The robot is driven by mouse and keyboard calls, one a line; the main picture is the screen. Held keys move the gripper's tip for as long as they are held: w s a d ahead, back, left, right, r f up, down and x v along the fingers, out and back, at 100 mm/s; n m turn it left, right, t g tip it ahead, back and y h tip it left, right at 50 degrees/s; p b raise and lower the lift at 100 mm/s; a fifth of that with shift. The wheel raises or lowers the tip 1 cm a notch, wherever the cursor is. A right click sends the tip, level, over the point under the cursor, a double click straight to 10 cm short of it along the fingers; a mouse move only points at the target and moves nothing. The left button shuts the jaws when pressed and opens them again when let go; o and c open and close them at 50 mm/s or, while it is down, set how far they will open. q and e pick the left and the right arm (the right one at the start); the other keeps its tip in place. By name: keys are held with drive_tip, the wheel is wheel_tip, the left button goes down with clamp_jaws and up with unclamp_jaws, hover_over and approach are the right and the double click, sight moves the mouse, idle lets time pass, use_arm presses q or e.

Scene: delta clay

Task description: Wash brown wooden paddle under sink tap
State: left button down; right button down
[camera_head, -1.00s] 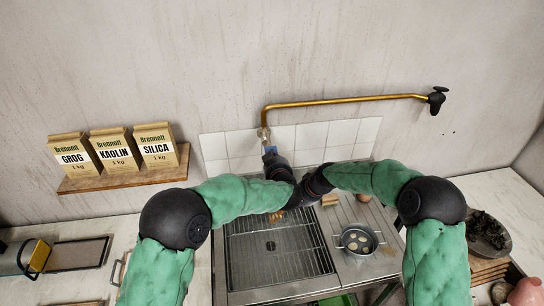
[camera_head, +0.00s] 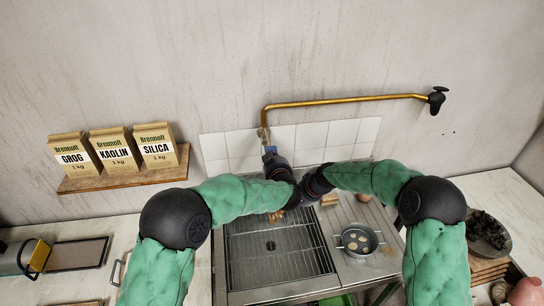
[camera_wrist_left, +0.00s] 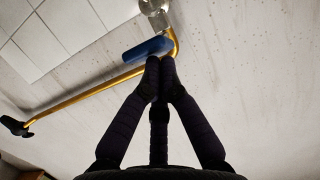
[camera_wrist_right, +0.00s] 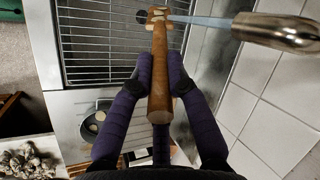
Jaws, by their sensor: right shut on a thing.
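The brown wooden paddle (camera_wrist_right: 160,75) is between the fingers of my right gripper (camera_wrist_right: 160,88), which is shut on it. A pale blue water stream (camera_wrist_right: 205,21) runs from the metal tap spout (camera_wrist_right: 285,32) onto the paddle's far end. In the head view only a small brown part of the paddle (camera_head: 276,216) shows below my wrists, over the sink (camera_head: 275,262). My left gripper (camera_wrist_left: 159,62) has its fingertips together against the blue tap lever (camera_wrist_left: 147,48). In the head view the lever (camera_head: 270,150) is just above my left gripper.
A brass pipe (camera_head: 345,101) runs along the wall to a black handle (camera_head: 437,99). A round metal strainer (camera_head: 357,241) sits on the drainboard to the right. A shelf (camera_head: 125,179) with several clay bags is at the left. My two wrists are close together above the sink.

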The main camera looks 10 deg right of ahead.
use_arm(q)
drive_tip(key=shift+s+f, duration=0.25)
drive_tip(key=shift+f, duration=0.5)
drive_tip(key=shift+r, duration=0.55)
use_arm(e)
drive_tip(key=shift+w+f, duration=0.15)
drive_tip(key=shift+w, duration=0.05)
use_arm(q)
drive_tip(key=v, duration=1.1)
drive_tip(key=shift+r, duration=0.15)
use_arm(e)
drive_tip(key=shift+s, duration=0.1)
use_arm(q)
drive_tip(key=shift+s+f+b, duration=0.1)
drive_tip(key=shift+f+b, duration=0.4)
drive_tip(key=shift+f, duration=0.05)
use_arm(e)
drive_tip(key=s, duration=1)
drive_tip(key=shift+d, duration=0.15)
